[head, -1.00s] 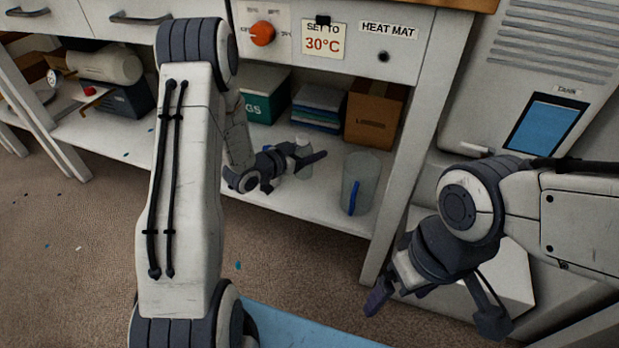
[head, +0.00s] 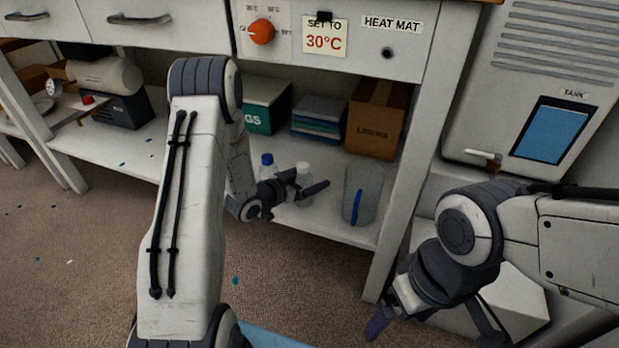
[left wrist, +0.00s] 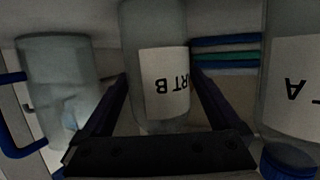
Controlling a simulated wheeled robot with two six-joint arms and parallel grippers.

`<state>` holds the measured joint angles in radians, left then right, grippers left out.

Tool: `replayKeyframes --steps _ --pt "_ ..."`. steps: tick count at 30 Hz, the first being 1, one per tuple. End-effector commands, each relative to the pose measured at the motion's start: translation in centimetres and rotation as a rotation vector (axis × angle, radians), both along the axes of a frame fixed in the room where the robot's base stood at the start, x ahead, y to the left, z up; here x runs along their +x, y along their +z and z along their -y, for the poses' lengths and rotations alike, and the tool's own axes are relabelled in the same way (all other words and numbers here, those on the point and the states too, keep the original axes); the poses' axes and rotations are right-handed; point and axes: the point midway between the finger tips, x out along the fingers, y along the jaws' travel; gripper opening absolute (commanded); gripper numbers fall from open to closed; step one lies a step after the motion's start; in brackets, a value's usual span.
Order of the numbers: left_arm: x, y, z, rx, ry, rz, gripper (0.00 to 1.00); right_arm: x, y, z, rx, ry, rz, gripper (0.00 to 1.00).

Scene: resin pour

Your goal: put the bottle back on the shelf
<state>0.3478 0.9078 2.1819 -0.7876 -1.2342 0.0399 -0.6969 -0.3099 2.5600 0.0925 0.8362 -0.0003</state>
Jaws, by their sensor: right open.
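The white-capped clear bottle (head: 304,172) is upright at the lower shelf (head: 335,222), near its front edge. My left gripper (head: 300,192) is around this bottle, a finger on each side. In the left wrist view the bottle (left wrist: 164,75), its label reading "RT B", sits between the two fingers, which appear to be against its sides. I cannot tell whether its base touches the shelf. A second, blue-capped bottle (head: 267,163) stands left of it, partly hidden by my left arm. My right gripper (head: 428,330) is open and empty, in front of the bench's right leg.
A clear jug (head: 362,190) with a blue handle stands close to the right of the bottle. The bench drawer panel (head: 345,55) overhangs the shelf.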

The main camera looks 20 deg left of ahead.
Motion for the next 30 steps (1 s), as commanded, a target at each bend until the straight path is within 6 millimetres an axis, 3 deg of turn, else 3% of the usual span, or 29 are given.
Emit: replayKeyframes --steps 11,24,30 --pt "-0.5 0.7 -0.3 0.0 0.002 -0.002 0.95 0.0 0.7 0.0 0.0 0.0 0.0 0.95" --pt "-8.1 3.5 -3.8 -0.003 0.006 -0.001 0.95 0.0 4.4 0.0 0.0 0.0 0.0 0.95" --pt "-10.1 3.9 -4.7 -0.001 0.003 -0.001 0.95 0.0 5.0 0.0 0.0 0.0 0.0 0.95"
